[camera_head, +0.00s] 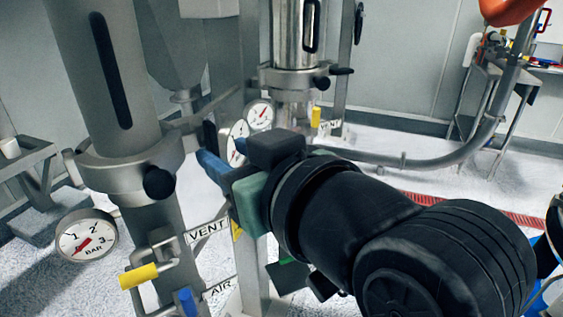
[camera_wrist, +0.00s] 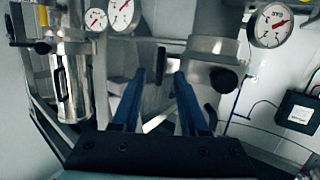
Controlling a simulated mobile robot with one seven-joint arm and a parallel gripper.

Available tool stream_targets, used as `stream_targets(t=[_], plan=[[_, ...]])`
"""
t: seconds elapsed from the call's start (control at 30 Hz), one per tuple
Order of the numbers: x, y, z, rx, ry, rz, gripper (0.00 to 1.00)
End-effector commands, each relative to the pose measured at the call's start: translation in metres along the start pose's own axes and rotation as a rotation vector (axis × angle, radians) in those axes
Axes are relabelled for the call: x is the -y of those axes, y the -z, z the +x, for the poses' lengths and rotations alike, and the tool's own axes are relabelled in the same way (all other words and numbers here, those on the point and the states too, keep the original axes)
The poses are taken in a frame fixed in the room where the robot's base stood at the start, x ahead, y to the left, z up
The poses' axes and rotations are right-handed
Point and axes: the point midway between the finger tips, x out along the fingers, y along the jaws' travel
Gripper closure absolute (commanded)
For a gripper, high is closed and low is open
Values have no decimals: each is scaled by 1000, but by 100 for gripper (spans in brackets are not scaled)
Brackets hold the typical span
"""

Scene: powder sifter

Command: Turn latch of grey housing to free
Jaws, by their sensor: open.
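A grey housing (camera_head: 100,80), a tall cylinder with a dark slot window, stands at the left in the head view. Its collar (camera_head: 125,167) carries a black knob (camera_head: 159,183); I cannot tell for certain that this is the latch. In the wrist view, a grey cylinder with a collar (camera_wrist: 212,47) and a black knob (camera_wrist: 223,80) is right of the fingers. My gripper (camera_head: 210,165) is open and empty, its blue fingers pointing toward the housing, right of the knob. The fingers also show in the wrist view (camera_wrist: 160,80), apart with nothing held between them.
A second, shiny cylinder (camera_head: 296,35) with a black handle stands behind. A pressure gauge (camera_head: 86,235), a yellow valve handle (camera_head: 138,276) and a blue one (camera_head: 186,301) sit low by the housing. Two gauges, one (camera_head: 260,113) at the back, are near my gripper.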

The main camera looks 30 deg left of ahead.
Motion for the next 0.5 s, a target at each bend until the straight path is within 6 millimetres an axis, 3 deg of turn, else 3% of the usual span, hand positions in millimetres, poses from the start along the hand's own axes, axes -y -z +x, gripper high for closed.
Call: stream_targets(t=[0.3, 0.5], plan=[[-2, 1, -71, -1, -6, 0, 56], [-1, 0, -95, -1, -3, -1, 56]])
